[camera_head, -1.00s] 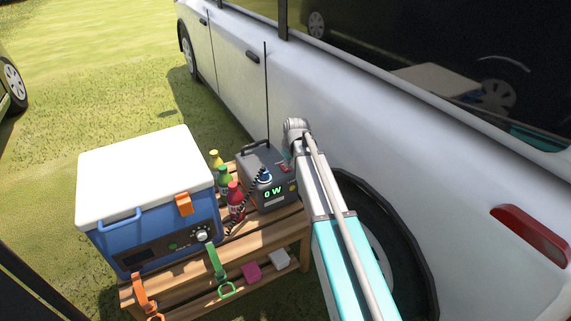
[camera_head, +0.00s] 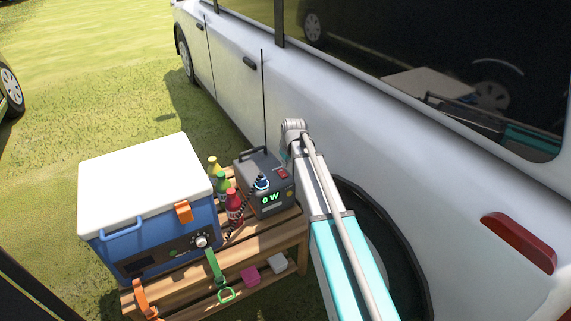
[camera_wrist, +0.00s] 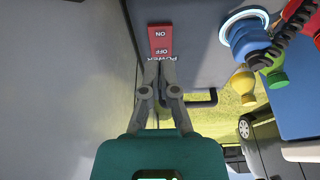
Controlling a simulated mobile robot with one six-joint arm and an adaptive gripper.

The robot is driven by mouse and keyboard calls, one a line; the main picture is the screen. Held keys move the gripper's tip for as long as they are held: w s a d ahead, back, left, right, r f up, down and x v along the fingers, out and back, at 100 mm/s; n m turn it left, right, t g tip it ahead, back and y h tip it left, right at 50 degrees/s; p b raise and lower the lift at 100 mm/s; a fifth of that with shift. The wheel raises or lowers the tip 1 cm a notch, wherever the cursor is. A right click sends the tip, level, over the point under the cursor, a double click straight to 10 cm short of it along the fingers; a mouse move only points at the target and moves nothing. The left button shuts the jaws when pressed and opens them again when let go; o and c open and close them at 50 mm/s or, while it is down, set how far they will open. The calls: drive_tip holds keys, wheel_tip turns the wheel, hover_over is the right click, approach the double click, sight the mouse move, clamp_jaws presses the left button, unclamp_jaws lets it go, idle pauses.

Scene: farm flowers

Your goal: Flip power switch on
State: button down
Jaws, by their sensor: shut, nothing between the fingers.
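The power box (camera_head: 250,170) is a dark grey unit with a handle, a green "0 W" display and a blue plug in its front. Its red power switch (camera_head: 284,174) shows on the right of its face. In the wrist view, turned upside down, the red switch (camera_wrist: 160,40) carries ON and OFF labels, with the OFF end nearer my fingers. My gripper (camera_wrist: 160,65) is shut and empty, its tips at the POWER lettering beside the OFF end. I cannot tell whether they touch the panel. In the head view my arm mostly hides the gripper.
The box stands on a wooden slatted table (camera_head: 262,240) beside a blue cooler with a white lid (camera_head: 135,180). Several coloured bottles, including a red one (camera_head: 234,206), stand between them. A white van (camera_head: 330,110) stands close behind and right of the arm.

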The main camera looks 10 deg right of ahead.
drive_tip(key=shift+s+r+p, duration=0.1)
drive_tip(key=shift+r+p, duration=0.25)
drive_tip(key=shift+r, duration=0.3)
drive_tip(key=s+p+v, duration=0.1)
drive_tip(key=p+v, duration=0.7)
drive_tip(key=v, duration=0.1)
drive_tip(key=shift+s+d, duration=0.35)
drive_tip(key=shift+s, duration=0.05)
drive_tip(key=s+m+g+h, duration=0.1)
drive_tip(key=s+m+g, duration=0.25)
drive_tip(key=s, duration=2.05)
wheel_tip(320, 180, up, 19)
drive_tip(key=p, duration=2)
drive_tip(key=shift+d, duration=0.3)
drive_tip(key=shift+s+m, duration=0.1)
drive_tip(key=shift+m, duration=0.15)
drive_tip(key=shift+a, duration=0.1)
